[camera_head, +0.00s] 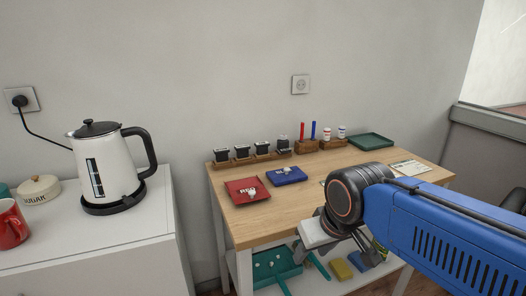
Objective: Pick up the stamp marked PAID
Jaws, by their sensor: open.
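Several black stamps with pale labels stand in a row on a wooden rack (250,161) at the back left of the table. They are a leftmost stamp (221,155), a second stamp (242,151), a third stamp (262,147) and a right-hand stamp (283,145). The labels are too small to read, so I cannot tell which is marked PAID. My gripper (336,246) is at the table's front edge, in front and to the right of the rack and well apart from it. It is open, its fingers partly hidden by my arm.
A red pad (242,191) and a blue pad (286,175) lie before the rack. Wooden holders with pens and small bottles (327,134) and a green tray (370,141) stand further right. A kettle (107,165) stands on the left cabinet. My arm covers the table's right front.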

